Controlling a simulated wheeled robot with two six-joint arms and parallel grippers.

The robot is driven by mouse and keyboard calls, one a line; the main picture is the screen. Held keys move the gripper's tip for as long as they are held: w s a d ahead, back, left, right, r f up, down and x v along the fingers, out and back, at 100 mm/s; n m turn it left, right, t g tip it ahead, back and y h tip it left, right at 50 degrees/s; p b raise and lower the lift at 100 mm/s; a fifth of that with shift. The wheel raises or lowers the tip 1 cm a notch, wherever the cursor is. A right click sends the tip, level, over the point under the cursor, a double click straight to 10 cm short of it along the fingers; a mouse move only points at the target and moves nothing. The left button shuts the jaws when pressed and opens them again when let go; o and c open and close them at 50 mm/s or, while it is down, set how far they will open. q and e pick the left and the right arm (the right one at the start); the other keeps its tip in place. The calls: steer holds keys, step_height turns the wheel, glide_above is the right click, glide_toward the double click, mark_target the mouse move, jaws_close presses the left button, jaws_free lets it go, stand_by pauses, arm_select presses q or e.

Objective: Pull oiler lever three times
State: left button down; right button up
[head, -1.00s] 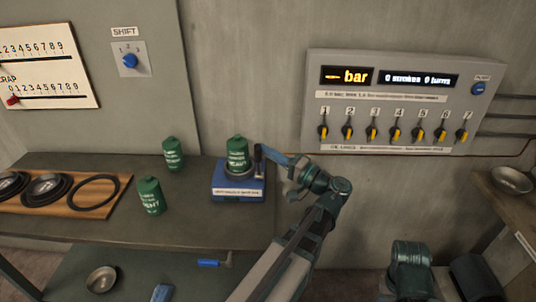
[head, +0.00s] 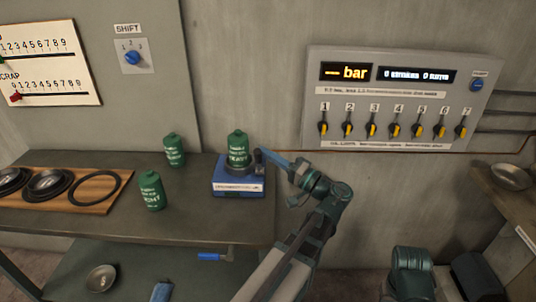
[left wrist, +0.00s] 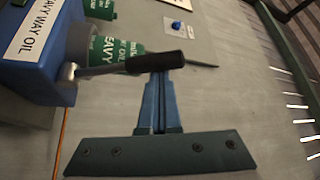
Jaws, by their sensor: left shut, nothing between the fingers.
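The oiler is a blue box (head: 238,187) on the bench, with a green canister (head: 238,148) on top marked "HEAVY". In the left wrist view the box (left wrist: 35,50) carries a "HEAVY WAY OIL" label. Its lever (left wrist: 95,71) sticks out from the side and ends in a black handle (left wrist: 140,63). In the head view the handle is small and partly hidden by the fingertips. My left gripper (head: 264,152) is shut and empty, its blue fingertips (left wrist: 160,76) right at the handle's end. I cannot tell whether they touch. My right gripper is not in view.
Two green canisters (head: 173,150) (head: 151,191) stand left of the oiler. A wooden board (head: 98,202) with black rings lies further left. A panel (head: 400,100) with several yellow-black switches is on the wall. A blue-handled tool (head: 211,256) lies below.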

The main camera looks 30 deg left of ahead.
arm_select(q)
steer(key=shift+s, duration=0.1)
steer(key=w+a+r+p, duration=0.1)
steer(key=w+r+p, duration=0.1)
steer(key=w, duration=0.2)
steer(key=b+v, duration=0.3)
steer(key=v, duration=0.7)
steer(key=shift+s+f, duration=0.15)
steer(key=shift+f, duration=0.1)
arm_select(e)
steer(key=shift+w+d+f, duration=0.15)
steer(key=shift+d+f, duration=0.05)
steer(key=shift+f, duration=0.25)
